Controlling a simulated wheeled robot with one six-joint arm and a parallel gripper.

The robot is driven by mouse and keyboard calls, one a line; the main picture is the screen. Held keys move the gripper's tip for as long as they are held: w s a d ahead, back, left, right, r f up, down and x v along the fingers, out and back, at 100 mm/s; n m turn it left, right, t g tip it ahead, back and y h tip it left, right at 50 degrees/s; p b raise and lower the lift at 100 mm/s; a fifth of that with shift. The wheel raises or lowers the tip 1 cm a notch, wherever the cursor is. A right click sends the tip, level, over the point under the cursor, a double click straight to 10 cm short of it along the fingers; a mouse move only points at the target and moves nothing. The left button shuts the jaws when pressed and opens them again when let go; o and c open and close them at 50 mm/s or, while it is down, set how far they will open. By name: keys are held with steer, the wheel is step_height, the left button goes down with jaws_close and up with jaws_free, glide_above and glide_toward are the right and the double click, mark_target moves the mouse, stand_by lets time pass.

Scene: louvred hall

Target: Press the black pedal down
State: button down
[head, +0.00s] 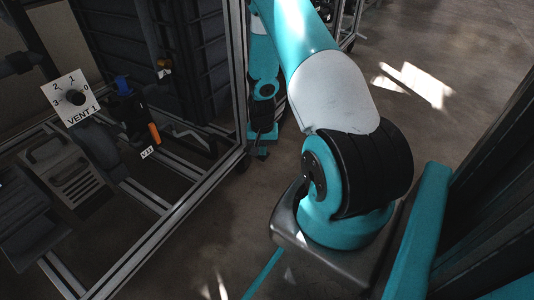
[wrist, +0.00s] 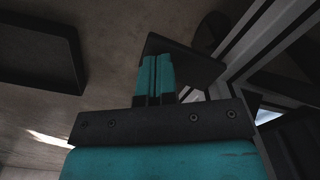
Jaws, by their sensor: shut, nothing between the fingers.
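My gripper (wrist: 156,62) shows in the wrist view with its two teal fingers together, shut and empty. It points down near the floor beside the metal frame in the head view (head: 262,152). A dark, flat, angled plate (wrist: 190,62), which looks like the black pedal, lies just beyond the fingertips in the wrist view. The fingers cover its left part. I cannot tell whether they touch it or whether it is pressed. In the head view I cannot make out the pedal clearly near the gripper.
A metal-profile frame (head: 190,212) stands left of the gripper, holding a VENT 1 dial (head: 73,97), a blue-topped fitting (head: 123,84) and an orange handle (head: 154,134). A dark slab (wrist: 40,55) shows at left in the wrist view. Brown floor (head: 440,50) is open at upper right.

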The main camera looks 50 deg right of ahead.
step_height(320, 180, up, 9)
steer(key=p, duration=0.9)
